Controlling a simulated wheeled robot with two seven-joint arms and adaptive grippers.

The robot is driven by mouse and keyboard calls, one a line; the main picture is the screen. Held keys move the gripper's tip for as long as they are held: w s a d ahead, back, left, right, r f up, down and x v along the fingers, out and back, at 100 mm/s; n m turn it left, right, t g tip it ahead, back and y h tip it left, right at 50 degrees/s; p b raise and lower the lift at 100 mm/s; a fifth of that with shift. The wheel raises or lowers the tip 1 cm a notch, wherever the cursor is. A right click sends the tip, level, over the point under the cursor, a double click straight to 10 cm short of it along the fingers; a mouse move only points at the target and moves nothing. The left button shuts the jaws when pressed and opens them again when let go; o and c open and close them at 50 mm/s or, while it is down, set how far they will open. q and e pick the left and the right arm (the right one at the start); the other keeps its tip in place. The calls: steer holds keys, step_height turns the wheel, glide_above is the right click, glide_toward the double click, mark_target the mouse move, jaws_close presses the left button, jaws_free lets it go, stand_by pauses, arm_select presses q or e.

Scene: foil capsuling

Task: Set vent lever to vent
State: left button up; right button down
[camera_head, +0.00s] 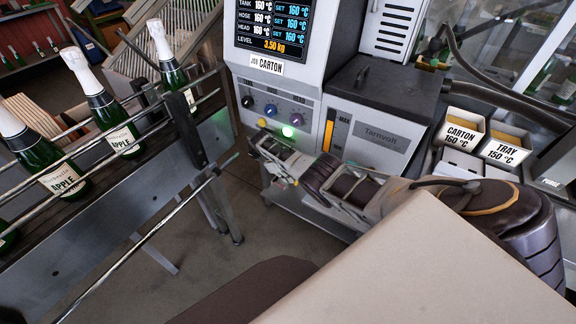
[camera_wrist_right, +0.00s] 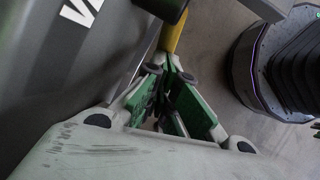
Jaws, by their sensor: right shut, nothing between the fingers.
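In the right wrist view a yellow bar (camera_wrist_right: 175,33), which looks like the vent lever, stands just beyond my right gripper's fingertips (camera_wrist_right: 170,65). Beside it is a dark grey face with a cut-off white label (camera_wrist_right: 80,10) that starts with V. The fingers with green pads are shut with nothing between them. I cannot tell whether they touch the yellow bar. In the head view my right gripper (camera_head: 268,147) is at the front of the grey machine, just below its knobs. The lever does not show clearly there. My left gripper is not in view.
Left is a conveyor rail (camera_head: 115,225) with several green bottles. Boxes marked CARTON (camera_head: 460,134) and TRAY (camera_head: 503,150) stand to the right.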

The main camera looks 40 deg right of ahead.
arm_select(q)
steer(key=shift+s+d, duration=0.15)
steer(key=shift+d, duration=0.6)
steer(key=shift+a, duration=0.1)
